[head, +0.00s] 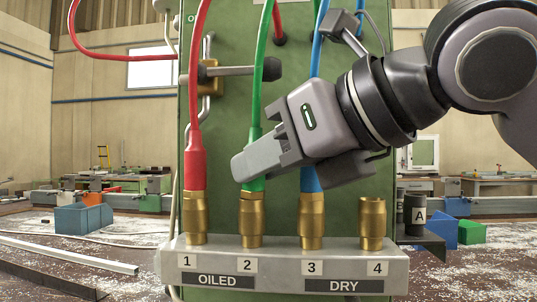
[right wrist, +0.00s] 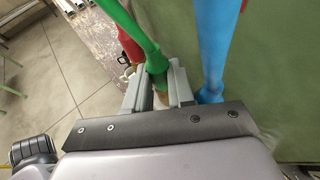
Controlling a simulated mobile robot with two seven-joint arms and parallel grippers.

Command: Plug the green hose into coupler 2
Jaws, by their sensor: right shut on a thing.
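The green hose (head: 262,75) hangs down in the head view, and its lower end (head: 253,185) meets the top of brass coupler 2 (head: 251,217). I cannot tell how deep it sits. My right gripper (head: 250,165) comes in from the right and is shut on the green hose just above the coupler, hiding part of it. In the right wrist view the green hose (right wrist: 155,62) is between the two fingers of this gripper (right wrist: 158,85). My left gripper is not in view.
The red hose (head: 194,165) is in coupler 1 (head: 195,220); the blue hose (head: 311,180) is in coupler 3 (head: 312,217), close to my gripper. Coupler 4 (head: 372,220) is empty. A grey block (head: 285,250) labelled OILED and DRY carries the couplers before a green panel (head: 228,110).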

